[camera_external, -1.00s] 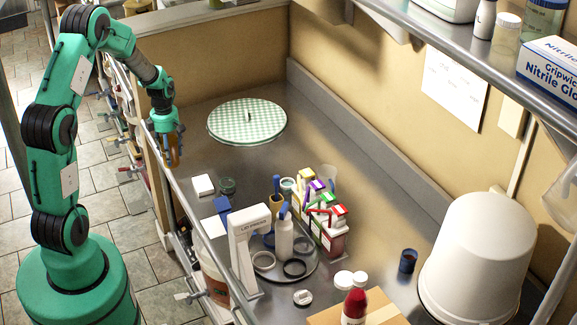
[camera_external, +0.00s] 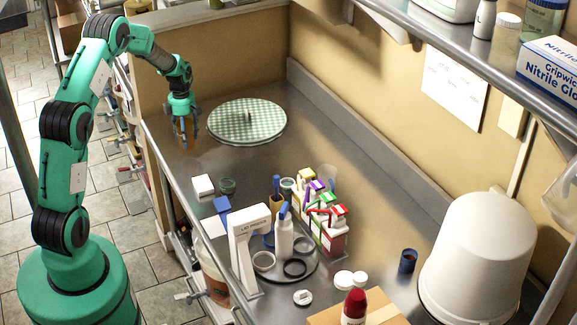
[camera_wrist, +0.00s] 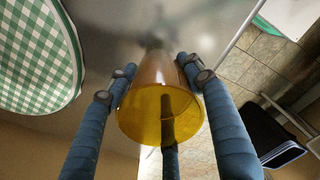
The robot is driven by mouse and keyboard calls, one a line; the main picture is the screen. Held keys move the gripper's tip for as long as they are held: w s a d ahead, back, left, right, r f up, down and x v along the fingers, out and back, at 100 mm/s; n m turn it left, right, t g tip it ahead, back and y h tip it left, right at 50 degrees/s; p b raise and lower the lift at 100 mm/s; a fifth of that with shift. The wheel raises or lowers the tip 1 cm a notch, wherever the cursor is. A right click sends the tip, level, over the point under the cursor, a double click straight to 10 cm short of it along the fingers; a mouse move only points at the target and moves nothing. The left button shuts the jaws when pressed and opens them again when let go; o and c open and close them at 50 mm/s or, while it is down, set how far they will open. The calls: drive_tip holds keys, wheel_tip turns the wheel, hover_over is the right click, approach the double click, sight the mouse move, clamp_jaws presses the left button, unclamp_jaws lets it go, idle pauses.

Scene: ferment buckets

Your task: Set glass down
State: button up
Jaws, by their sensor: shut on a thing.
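The glass (camera_wrist: 160,110) of amber liquid sits between the blue fingers of my gripper (camera_wrist: 158,88) in the wrist view, its wide rim facing the camera. The fingers are shut around its sides. In the external view my gripper (camera_external: 185,135) points down over the left back part of the steel counter (camera_external: 165,155), near its front edge. The glass is mostly hidden by the fingers there. I cannot tell whether its base touches the counter.
A green checkered round cover (camera_external: 235,122) lies just right of my gripper. A white box (camera_external: 203,185), a small dark jar (camera_external: 228,186) and several bottles and cartons stand further forward. Bare steel lies between them and the gripper. A floor drop borders the counter's left edge.

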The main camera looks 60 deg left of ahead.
idle(0.3)
drive_tip(key=shift+f, duration=1.7)
drive_tip(key=shift+f, duration=0.2)
drive_tip(key=o, duration=1.3)
drive_tip(key=shift+o, duration=0.2)
drive_tip(key=shift+r, duration=0.15)
wheel_tip(320, 180, up, 12)
drive_tip(key=shift+p, duration=0.3)
drive_tip(key=shift+r, duration=0.1)
